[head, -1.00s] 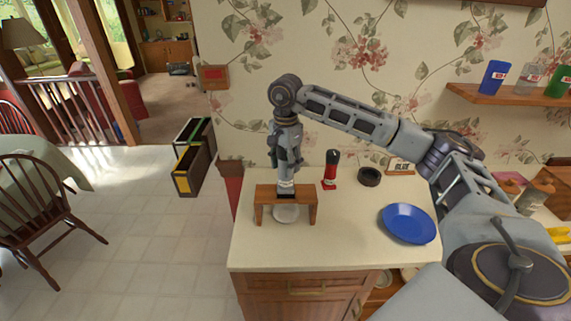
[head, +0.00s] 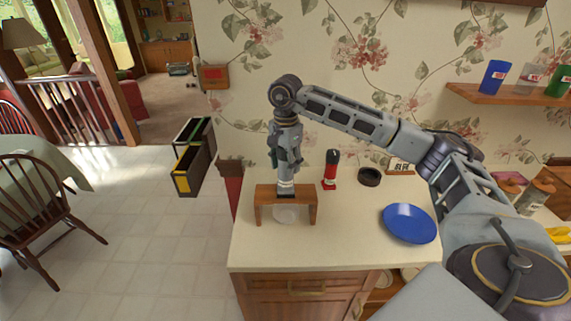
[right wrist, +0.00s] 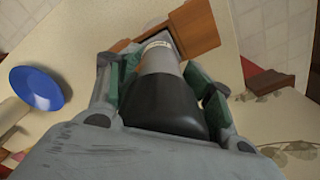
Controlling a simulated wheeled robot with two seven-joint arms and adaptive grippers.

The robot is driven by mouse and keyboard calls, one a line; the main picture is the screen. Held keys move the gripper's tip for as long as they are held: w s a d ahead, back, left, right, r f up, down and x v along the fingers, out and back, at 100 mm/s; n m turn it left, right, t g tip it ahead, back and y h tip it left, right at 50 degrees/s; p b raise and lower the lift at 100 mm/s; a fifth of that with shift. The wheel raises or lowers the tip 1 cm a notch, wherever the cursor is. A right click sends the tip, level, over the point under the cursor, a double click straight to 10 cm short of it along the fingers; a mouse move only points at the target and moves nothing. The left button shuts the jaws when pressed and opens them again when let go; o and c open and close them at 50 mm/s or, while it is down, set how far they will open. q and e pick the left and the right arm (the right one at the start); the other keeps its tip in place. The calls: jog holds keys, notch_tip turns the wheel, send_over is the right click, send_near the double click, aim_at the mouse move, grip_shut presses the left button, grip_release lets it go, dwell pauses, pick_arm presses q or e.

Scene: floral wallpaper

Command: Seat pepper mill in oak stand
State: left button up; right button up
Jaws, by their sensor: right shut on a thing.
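The pepper mill, with a black top and a grey body with a pale label, shows in the right wrist view (right wrist: 165,100). My right gripper (head: 286,168) is shut around it, one finger on each side. In the head view the mill hangs upright at the top of the oak stand (head: 309,207), a small wooden bridge on the counter. A pale round shape (head: 286,214) shows under the bridge. My left gripper is out of view.
A red and black bottle-like object (head: 330,170) stands right of the stand, near a dark round dish (head: 369,177). A blue plate (head: 409,223) lies at the counter's right. Cups stand on a wall shelf (head: 505,97). The counter in front of the stand is clear.

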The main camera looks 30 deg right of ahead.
jog(key=shift+f+b, duration=0.75)
jog(key=shift+f, duration=0.35)
dwell(0.3)
jog(key=o, duration=1.2)
jog(key=shift+c, duration=0.2)
jog(key=shift+r, duration=0.1)
jog(key=shift+r, duration=5.85)
